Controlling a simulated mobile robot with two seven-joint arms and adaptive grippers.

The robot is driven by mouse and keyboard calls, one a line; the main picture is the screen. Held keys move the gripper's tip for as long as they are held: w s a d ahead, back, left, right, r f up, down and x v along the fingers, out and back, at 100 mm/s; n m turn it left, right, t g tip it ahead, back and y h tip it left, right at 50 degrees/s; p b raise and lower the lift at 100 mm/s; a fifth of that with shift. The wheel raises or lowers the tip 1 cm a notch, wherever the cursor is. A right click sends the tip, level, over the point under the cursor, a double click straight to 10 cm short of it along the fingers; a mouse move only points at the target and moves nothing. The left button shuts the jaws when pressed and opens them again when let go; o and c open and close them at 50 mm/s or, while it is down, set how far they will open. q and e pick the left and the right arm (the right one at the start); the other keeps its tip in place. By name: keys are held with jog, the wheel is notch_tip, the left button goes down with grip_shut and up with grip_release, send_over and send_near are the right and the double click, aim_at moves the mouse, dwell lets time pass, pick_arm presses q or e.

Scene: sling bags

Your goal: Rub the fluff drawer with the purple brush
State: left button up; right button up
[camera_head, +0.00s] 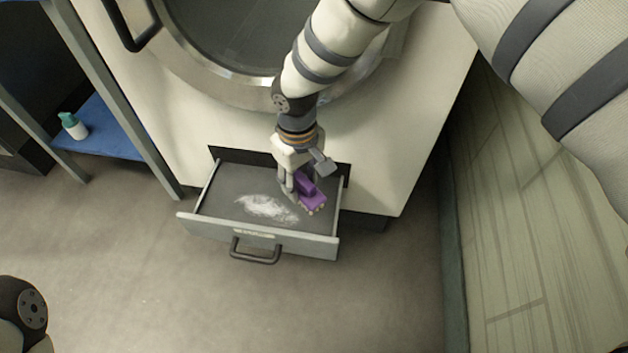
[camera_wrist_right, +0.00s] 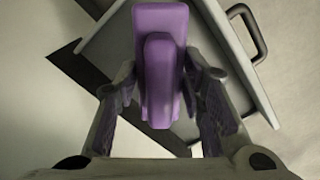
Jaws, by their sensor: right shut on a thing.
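The fluff drawer (camera_head: 217,217) is pulled out at the bottom of a large white machine. A patch of white fluff (camera_head: 268,208) lies on its dark floor, left of the brush. My right gripper (camera_head: 297,190) is shut on the purple brush (camera_head: 313,200) over the right part of the drawer. In the right wrist view the brush (camera_wrist_right: 160,50) sits between both fingers of the right gripper (camera_wrist_right: 162,95), with the drawer (camera_wrist_right: 220,50) behind it. I cannot tell whether the bristles touch the drawer floor. My left gripper is not in view.
The drawer's black handle (camera_head: 256,252) faces the open floor (camera_head: 200,300). The white machine (camera_head: 400,150) with a round door rises behind the drawer. A shelf with a blue board (camera_head: 105,135) and a small bottle (camera_head: 73,125) stands at left. A pale wall (camera_head: 530,230) closes the right side.

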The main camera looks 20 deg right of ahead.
jog(key=shift+w+f, duration=0.25)
jog(key=shift+f, duration=0.2)
notch_tip(320, 180, down, 6)
jog(key=b, duration=0.4)
jog(key=shift+s+r, duration=0.1)
jog(key=shift+r, duration=0.15)
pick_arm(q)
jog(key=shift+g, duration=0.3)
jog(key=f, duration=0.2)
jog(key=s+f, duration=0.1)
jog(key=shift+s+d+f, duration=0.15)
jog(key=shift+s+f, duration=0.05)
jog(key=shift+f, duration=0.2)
pick_arm(e)
jog(key=shift+r, duration=0.1)
pick_arm(q)
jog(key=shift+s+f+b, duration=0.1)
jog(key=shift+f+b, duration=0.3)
jog(key=shift+b, duration=0.2)
pick_arm(e)
jog(key=shift+f, duration=1.1)
